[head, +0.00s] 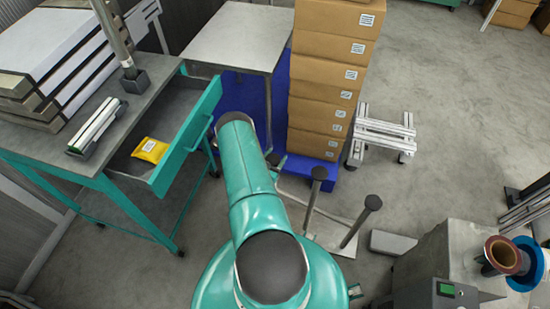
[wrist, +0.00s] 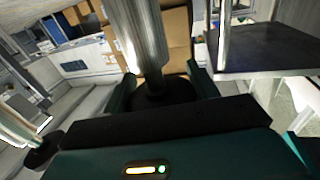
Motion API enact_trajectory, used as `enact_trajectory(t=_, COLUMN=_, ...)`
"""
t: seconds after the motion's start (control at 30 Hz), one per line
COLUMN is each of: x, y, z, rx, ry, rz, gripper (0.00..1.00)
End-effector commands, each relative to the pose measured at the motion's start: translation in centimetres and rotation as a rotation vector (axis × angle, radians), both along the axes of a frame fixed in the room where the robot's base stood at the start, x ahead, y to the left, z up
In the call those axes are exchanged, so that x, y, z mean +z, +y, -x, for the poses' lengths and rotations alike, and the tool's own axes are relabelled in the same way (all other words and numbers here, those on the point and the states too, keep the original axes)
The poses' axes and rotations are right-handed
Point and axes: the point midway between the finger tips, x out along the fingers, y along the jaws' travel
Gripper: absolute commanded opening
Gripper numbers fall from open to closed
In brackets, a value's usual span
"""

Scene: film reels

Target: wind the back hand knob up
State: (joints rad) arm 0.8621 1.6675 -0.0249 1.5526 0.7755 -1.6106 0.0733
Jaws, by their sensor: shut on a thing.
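My gripper (wrist: 162,78) shows in the wrist view, its two teal fingers on either side of a dark round knob (wrist: 158,97) at the near end of a thick metal shaft (wrist: 145,42). It is shut on this knob. I cannot tell for certain that it is the back hand knob. Another dark knob on a pale rod (wrist: 40,150) is at the lower left, apart from the fingers. In the head view, my arm hides most of the gripper. Two dark-capped rods (head: 318,173) (head: 372,202) stand right of my arm by a pale plate (head: 330,225).
A stack of cardboard boxes (head: 325,90) stands on a blue base behind the rods. A teal workbench (head: 55,150) with an open drawer holding a yellow packet (head: 150,150) is at left. A grey machine (head: 440,265) is at lower right.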

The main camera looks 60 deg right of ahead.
Motion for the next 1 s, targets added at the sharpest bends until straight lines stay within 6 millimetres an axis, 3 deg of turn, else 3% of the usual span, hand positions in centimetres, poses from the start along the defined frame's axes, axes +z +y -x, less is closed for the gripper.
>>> enact_trajectory(t=0.47, x=-0.06, y=0.08, z=-0.26, rx=0.130, ry=0.004, rz=-0.002, gripper=0.36)
enact_trajectory(t=1.0, x=-0.23, y=0.37, z=-0.98, rx=0.607, ry=0.006, rz=-0.005, gripper=0.36)
